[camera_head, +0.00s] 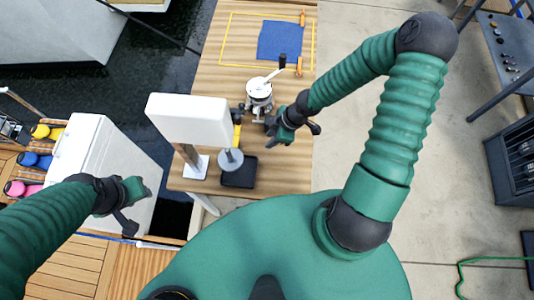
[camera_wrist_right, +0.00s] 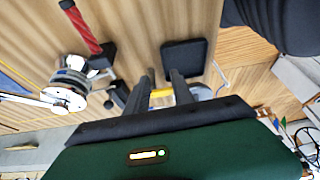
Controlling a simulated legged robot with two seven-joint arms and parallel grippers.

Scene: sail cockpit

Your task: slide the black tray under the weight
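The black tray (camera_head: 238,173) is a small flat square on the wooden table near its close edge. The grey round weight (camera_head: 230,160) overlaps the tray's upper-left part in the head view; its height above the table is unclear. In the right wrist view the tray (camera_wrist_right: 183,57) lies beyond my fingertips, and the weight (camera_wrist_right: 203,91) is partly hidden behind my gripper. My right gripper (camera_head: 288,122) is over the table, up and right of the tray, its fingers apart and empty. My left gripper (camera_head: 128,200) is left of the table, over a white casing; its finger gap is unclear.
A white box (camera_head: 190,120) on a post stands left of the weight. A metal winch (camera_head: 259,91) with a handle stands beyond the tray, near my right gripper. A blue cloth (camera_head: 280,41) lies inside a yellow outline at the far end. Dark water borders the table's left.

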